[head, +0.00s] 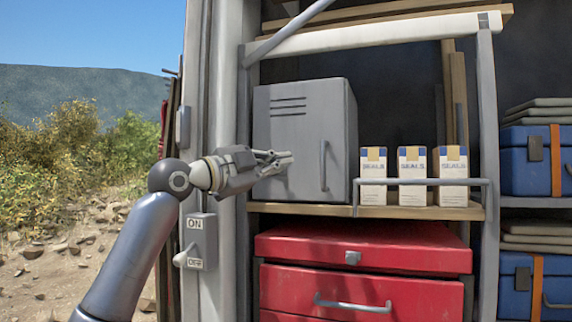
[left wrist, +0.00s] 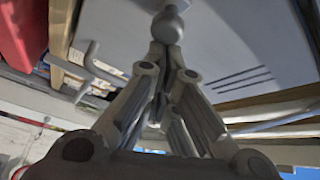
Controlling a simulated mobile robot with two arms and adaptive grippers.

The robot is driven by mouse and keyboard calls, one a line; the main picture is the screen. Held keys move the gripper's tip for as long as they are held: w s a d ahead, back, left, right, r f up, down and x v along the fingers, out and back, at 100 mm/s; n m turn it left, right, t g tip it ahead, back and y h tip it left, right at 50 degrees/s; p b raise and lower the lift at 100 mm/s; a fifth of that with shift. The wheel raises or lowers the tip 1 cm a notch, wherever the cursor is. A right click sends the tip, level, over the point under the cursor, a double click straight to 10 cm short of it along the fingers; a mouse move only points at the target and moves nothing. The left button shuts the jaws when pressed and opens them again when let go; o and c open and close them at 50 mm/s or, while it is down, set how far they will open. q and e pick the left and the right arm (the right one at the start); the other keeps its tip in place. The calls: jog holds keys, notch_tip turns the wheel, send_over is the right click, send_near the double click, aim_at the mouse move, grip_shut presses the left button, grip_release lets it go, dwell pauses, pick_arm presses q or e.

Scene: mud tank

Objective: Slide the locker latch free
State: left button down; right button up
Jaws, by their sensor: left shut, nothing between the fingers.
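The grey locker (head: 300,105) stands on a wooden shelf, with its door shut, slots at the upper left and a vertical handle (head: 323,166) on the right. My left gripper (head: 284,160) is in front of the locker's left face, left of the handle, with its fingers together. In the left wrist view, the left gripper (left wrist: 166,45) points at a small round grey knob (left wrist: 170,26), which looks like part of the latch. The fingertips are at or very near the knob; I cannot tell whether they touch. The latch cannot be made out in the head view. The right gripper is out of view.
Several SEALS boxes (head: 411,176) stand right of the locker behind a grey rail (head: 420,182). A red tool chest (head: 365,248) is below the shelf. An ON/OFF switch box (head: 197,242) is on the post under my left arm. Blue cases (head: 524,165) stand at right.

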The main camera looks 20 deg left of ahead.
pick_arm(q)
jog(key=s+a+b, duration=0.1)
jog(key=s+b, duration=0.4)
jog(key=s, duration=0.4)
jog(key=shift+s+a+b, duration=0.2)
jog(key=shift+a+b, duration=0.1)
jog(key=shift+b, duration=0.1)
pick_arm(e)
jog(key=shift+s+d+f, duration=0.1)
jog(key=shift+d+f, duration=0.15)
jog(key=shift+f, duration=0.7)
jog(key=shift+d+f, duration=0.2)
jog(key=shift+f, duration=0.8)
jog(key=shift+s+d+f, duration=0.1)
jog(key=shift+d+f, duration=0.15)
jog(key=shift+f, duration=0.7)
